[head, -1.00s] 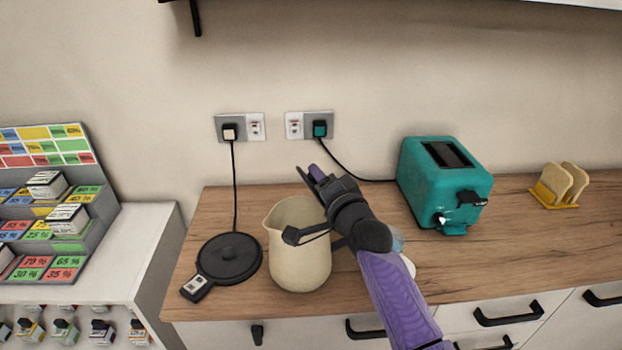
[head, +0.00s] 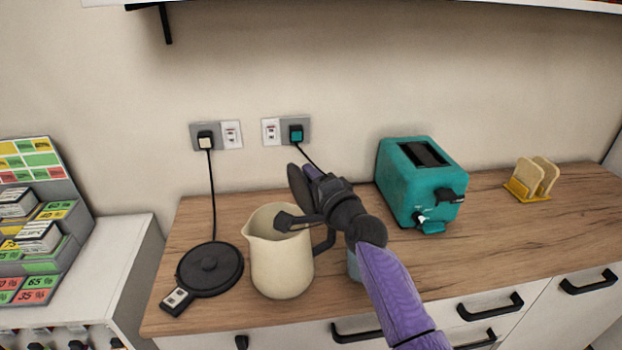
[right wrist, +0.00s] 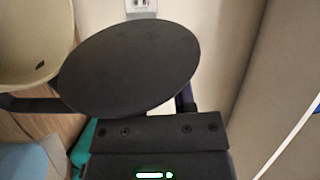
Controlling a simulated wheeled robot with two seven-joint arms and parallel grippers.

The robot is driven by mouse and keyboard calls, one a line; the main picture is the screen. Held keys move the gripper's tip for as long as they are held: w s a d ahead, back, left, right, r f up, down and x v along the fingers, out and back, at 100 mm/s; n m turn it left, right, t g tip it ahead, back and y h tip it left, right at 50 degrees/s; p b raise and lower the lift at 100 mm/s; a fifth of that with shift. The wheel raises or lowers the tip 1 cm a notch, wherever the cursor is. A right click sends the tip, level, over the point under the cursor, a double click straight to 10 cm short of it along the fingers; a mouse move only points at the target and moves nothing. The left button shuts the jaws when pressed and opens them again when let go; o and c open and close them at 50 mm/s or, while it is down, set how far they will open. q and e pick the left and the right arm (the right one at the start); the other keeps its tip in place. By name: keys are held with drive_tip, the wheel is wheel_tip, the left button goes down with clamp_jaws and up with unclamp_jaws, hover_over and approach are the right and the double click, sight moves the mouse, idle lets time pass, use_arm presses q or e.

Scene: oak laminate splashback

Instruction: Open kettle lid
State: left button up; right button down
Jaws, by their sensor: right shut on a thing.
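The kettle (head: 282,268) is a cream jug with a spout on the left and a dark handle (head: 326,240) on the right. It stands upright on the counter, and its open mouth shows. Its dark round lid (head: 299,188) is up above the rim at the back right, tilted on edge. In the right wrist view the lid (right wrist: 130,65) is a broad black disc, with part of the kettle (right wrist: 30,45) at upper left. My right gripper (head: 312,175) is shut on the lid; the disc hides most of its fingers. My left gripper is not in view.
The black kettle base (head: 211,269) lies left of the kettle, its cord running to a wall socket. A teal toaster (head: 425,185) stands to the right, with a yellow toast rack (head: 522,190) beyond. A bluish object (head: 353,266) is partly hidden behind my right arm.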

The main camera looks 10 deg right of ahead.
drive_tip(key=shift+c, duration=2.2)
unclamp_jaws()
drive_tip(key=shift+s, duration=0.1)
drive_tip(key=p+v, duration=0.3)
drive_tip(key=v, duration=0.6)
drive_tip(key=shift+s+d, duration=0.15)
drive_tip(key=shift+s, duration=0.2)
